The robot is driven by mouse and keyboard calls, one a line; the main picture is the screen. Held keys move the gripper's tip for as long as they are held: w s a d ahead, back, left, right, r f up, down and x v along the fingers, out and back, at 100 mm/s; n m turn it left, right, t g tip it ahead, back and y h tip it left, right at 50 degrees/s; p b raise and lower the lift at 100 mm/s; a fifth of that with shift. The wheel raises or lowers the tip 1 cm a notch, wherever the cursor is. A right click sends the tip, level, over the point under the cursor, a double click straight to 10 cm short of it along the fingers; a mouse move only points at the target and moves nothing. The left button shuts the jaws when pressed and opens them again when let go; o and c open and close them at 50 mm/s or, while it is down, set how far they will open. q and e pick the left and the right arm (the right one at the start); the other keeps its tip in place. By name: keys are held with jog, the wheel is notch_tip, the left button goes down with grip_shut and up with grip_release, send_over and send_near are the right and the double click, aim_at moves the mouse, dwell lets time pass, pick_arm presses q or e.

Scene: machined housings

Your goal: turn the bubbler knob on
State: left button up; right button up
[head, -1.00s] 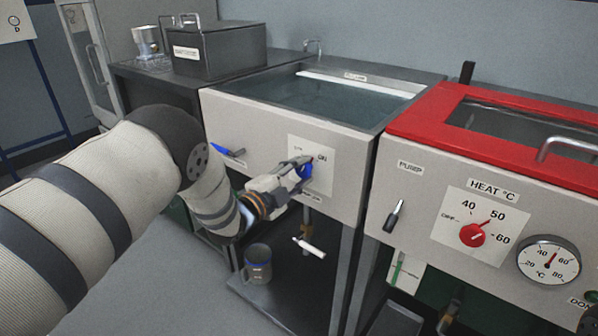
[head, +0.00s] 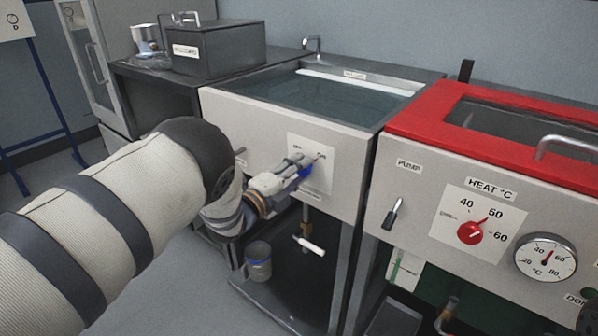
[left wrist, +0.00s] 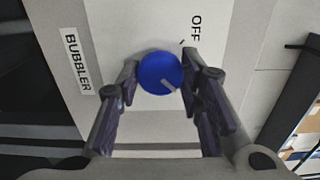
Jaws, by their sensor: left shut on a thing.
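The blue bubbler knob (head: 305,172) sits on a white plate (head: 322,184) on the front of the grey water tank (head: 268,131). My left gripper (head: 300,167) is shut on the knob, with its fingers hiding much of it in the head view. In the left wrist view the round knob (left wrist: 158,75) shows between the two fingers. Its pale pointer mark faces toward the lower right there, away from the "OFF" label (left wrist: 195,27). The "BUBBLER" label (left wrist: 77,62) is to the knob's left in that view. My right gripper is not in view.
A red-topped bath (head: 420,120) with a red heat knob (head: 470,232), a pump lever (head: 393,214) and a dial gauge (head: 546,258) stands at the right. A drain tap (head: 308,243) and a mug (head: 258,262) are below the tank.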

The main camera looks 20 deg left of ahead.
pick_arm(q)
jog(key=o, duration=1.2)
jog(key=shift+c, duration=0.2)
jog(key=shift+s, duration=0.1)
jog(key=v, duration=1.2)
